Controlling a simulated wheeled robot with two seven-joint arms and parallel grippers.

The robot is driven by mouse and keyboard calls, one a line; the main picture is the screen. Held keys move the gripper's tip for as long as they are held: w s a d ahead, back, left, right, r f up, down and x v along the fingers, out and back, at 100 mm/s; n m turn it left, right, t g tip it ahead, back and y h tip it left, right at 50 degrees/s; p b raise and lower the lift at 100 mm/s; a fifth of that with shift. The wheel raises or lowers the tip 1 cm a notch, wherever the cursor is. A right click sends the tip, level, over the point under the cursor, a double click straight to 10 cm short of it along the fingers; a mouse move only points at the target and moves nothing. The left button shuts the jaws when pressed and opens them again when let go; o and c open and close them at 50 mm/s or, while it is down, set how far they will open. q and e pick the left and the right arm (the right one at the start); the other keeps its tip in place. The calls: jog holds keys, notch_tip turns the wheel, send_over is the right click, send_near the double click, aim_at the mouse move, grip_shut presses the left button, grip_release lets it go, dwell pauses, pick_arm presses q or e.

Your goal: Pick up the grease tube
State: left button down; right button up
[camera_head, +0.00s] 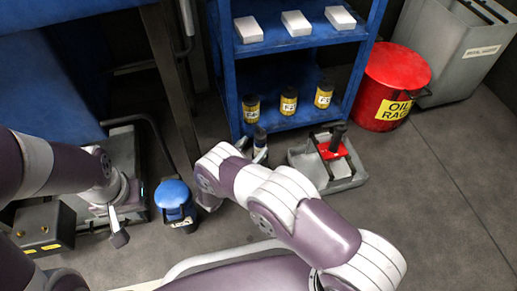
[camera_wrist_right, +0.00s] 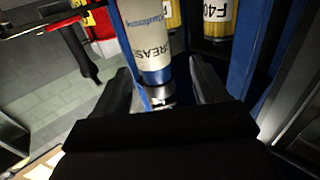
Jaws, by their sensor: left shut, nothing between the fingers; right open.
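The grease tube (camera_wrist_right: 147,35) has a white label reading "GREASE" and a blue band at its near end. In the head view it is a small dark and pale shape (camera_head: 260,138) in front of the blue shelf, partly hidden by my right gripper (camera_head: 254,153). In the right wrist view my right gripper (camera_wrist_right: 157,88) is open, with the tube's narrow silvery end between its fingers, and no grip on it shows. My left gripper (camera_head: 118,231) is shut and empty, low at the left, far from the tube.
The blue shelf (camera_head: 300,43) holds white boxes above and yellow labelled bottles (camera_head: 288,102) below. A grey tray (camera_head: 345,183) with a red-and-black tool stands to the right of the tube. A blue-topped container (camera_head: 174,198) is left, a red oily-rag bin (camera_head: 395,82) right. Right floor is clear.

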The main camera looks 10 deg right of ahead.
aim_at(263, 139)
jog(key=b+x, duration=0.1)
jog(key=x, duration=0.1)
jog(key=b+x, duration=0.3)
jog(key=shift+d+f, duration=0.25)
jog(key=shift+d, duration=0.25)
jog(key=shift+r, duration=0.15)
grip_shut()
notch_tip(263, 139, up, 13)
jog(key=p, duration=1)
jog(key=shift+w, duration=0.1)
jog(key=s+p, duration=0.8)
jog(key=s, duration=1)
jog(key=shift+d+f, duration=0.35)
jog(key=shift+f, duration=0.1)
jog(key=c, duration=0.9)
grip_release()
grip_shut()
